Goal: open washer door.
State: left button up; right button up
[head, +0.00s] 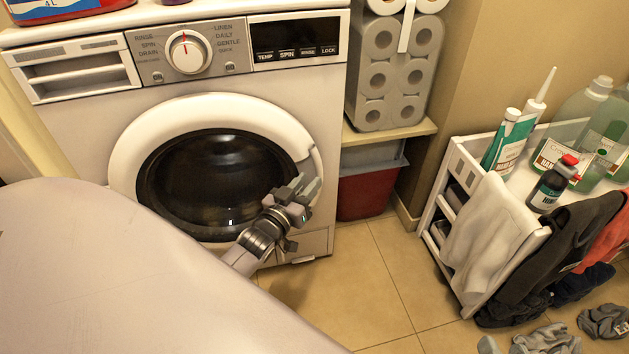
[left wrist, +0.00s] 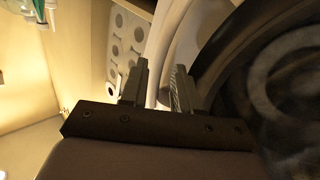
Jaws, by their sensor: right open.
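The white washer (head: 90,95) stands at the left with its round door (head: 207,180) seemingly closed, a white ring around dark glass. My left gripper (head: 303,188) is at the lower right of the ring, just below that piece. In the left wrist view, its two fingers (left wrist: 158,88) stand apart, with the white door rim (left wrist: 178,40) showing between and beyond them. Whether they press on the handle or rim cannot be told. The dark glass (left wrist: 275,95) fills the right. My right gripper is not seen.
A white rack (head: 470,170) with bottles and hanging cloths stands at the right. Socks (head: 548,338) lie on the floor. Paper rolls (head: 392,75) sit on a shelf above a red bin (head: 365,194). The tiled floor (head: 372,280) before the washer is clear.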

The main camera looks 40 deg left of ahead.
aim_at(316, 173)
pick_arm(q)
jog(key=shift+w+a+b, duration=0.15)
jog(key=shift+w+b, duration=0.35)
jog(key=shift+w, duration=1.15)
pick_arm(e)
jog(key=shift+s+d+t, duration=0.1)
jog(key=shift+d+t, duration=0.2)
jog(key=shift+d, duration=0.15)
